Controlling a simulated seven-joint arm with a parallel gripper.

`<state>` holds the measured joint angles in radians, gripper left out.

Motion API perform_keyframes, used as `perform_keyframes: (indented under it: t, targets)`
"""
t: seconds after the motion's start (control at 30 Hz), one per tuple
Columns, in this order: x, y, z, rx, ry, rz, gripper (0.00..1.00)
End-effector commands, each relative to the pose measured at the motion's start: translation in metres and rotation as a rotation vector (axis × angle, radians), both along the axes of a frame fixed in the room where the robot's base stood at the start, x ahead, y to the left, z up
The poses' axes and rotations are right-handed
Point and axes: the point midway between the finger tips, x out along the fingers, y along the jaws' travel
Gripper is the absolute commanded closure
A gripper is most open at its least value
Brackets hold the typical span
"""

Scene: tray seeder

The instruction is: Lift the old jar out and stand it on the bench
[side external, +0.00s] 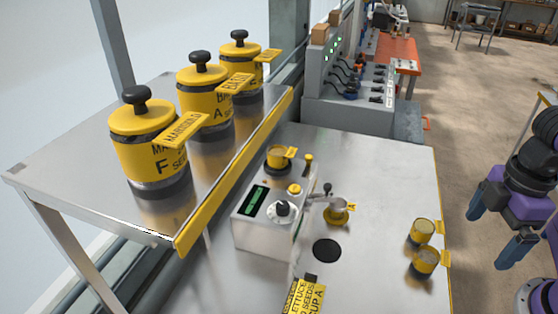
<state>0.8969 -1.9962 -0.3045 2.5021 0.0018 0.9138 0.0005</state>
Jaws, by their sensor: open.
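A small yellow-banded jar (278,156) with a yellow tag sits upright in a dark seat on top of the grey seeder unit (262,232). It appears to be the old jar, though I cannot read its tag. Two similar small jars stand on the bench (385,180) at the right, the upper jar (423,231) just behind the lower jar (426,262). My gripper (489,241) is at the right, beyond the bench edge in the picture. Its blue fingers are spread apart, with nothing between them, and it is clear of all the jars.
A black disc (327,250) marks the bench. A yellow label (304,298) reads lettuce seeds. Large lidded canisters (150,150) stand on the raised shelf (75,160). The bench's far right part is clear.

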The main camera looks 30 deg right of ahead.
Motion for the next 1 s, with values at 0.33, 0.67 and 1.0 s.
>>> perform_keyframes:
  t: [0.33, 0.67, 1.0]
  targets:
    - [0.035, 0.011, 0.001, -0.095, -0.048, 0.087, 0.0]
    - [0.17, 0.053, 0.005, -0.481, -0.192, 0.397, 0.0]
    - [0.304, 0.102, 0.005, -0.93, -0.272, 0.674, 0.0]
